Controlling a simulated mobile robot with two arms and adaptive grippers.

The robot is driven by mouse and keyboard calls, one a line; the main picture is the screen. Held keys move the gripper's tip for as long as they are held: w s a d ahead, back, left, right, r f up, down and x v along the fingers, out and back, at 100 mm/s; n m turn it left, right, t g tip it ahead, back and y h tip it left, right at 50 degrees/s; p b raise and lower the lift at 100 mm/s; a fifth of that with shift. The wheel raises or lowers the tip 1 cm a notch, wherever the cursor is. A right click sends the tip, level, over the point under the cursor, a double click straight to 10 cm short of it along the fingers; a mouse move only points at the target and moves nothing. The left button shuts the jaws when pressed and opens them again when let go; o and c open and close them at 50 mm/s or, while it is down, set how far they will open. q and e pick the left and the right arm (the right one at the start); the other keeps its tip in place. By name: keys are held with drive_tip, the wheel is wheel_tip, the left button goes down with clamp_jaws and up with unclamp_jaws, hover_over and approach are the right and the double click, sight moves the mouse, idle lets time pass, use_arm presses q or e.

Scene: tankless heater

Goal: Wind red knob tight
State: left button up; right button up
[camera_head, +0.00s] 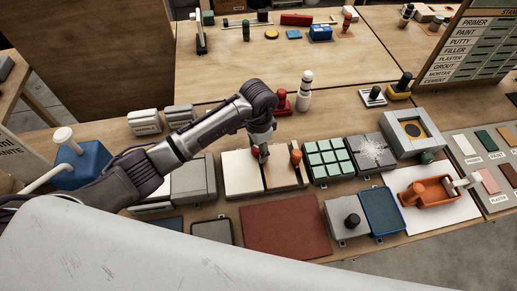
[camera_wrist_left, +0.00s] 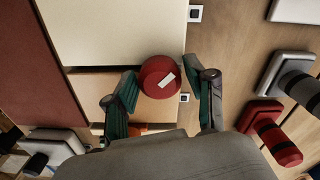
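The red knob (camera_head: 257,151) is a short round cap on the boundary of a cream and tan panel in the head view. In the left wrist view the red knob (camera_wrist_left: 157,82) is seen from above, with a white mark on its top. My left gripper (camera_head: 262,154) points down at it. In the left wrist view my left gripper (camera_wrist_left: 163,85) has its green-padded fingers apart, one on each side of the knob. Narrow gaps seem to show between pads and knob. My right gripper is in neither view.
A red-handled stamp (camera_head: 282,103) and a white-handled one (camera_head: 305,92) stand behind. A green-tiled block (camera_head: 327,158) is to the right, a dark red mat (camera_head: 285,226) in front. The bench is crowded.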

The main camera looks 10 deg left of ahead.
use_arm(q)
clamp_jaws()
drive_tip(key=m+b, duration=0.1)
drive_tip(key=m, duration=0.3)
drive_tip(key=shift+f+m, duration=0.1)
drive_tip(key=shift+m, duration=0.3)
drive_tip(key=m, duration=0.4)
drive_tip(key=shift+b, duration=0.35)
